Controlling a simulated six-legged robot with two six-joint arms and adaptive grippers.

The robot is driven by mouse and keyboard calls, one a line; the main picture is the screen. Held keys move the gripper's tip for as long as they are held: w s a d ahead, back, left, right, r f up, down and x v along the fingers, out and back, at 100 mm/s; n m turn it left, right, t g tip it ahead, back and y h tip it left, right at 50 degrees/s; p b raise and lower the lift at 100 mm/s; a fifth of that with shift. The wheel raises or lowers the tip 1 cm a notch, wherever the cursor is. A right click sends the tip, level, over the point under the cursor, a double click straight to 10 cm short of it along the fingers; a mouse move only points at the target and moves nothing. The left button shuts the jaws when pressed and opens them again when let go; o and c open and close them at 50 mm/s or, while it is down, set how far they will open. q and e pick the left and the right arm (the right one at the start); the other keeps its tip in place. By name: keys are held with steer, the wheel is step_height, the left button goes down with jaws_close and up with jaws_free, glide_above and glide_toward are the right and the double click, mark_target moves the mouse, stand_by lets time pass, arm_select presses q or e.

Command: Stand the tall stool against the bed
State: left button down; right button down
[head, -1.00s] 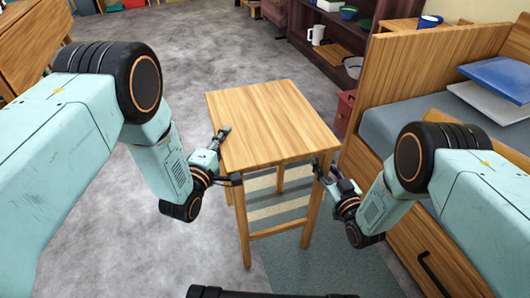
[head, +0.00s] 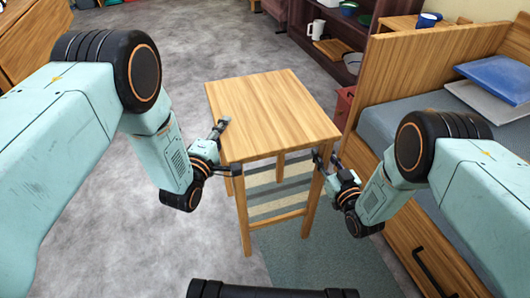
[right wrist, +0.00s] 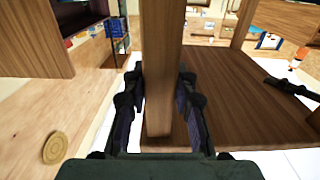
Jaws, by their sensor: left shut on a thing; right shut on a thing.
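The tall wooden stool (head: 270,113) stands upright in the middle of the head view, with a square top and straight legs. The bed (head: 404,103) is at the right, with a grey mattress, and a floor gap separates it from the stool. My left gripper (head: 229,150) is shut on the stool at its near left corner, just under the top. My right gripper (head: 324,160) is shut on the near right leg. In the right wrist view that leg (right wrist: 161,75) is between the fingers. I cannot tell whether the feet touch the floor.
A striped rug (head: 275,190) lies under and behind the stool's near legs. A dark shelf (head: 350,58) with a mug stands behind, and a red box (head: 345,103) sits by the bed's headboard (head: 430,62). Grey floor (head: 130,215) at the left is open.

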mark_target(222, 142)
arm_select(q)
steer(key=shift+r, duration=0.3)
arm_select(e)
steer(key=shift+w+r, duration=0.1)
steer(key=shift+r, duration=0.15)
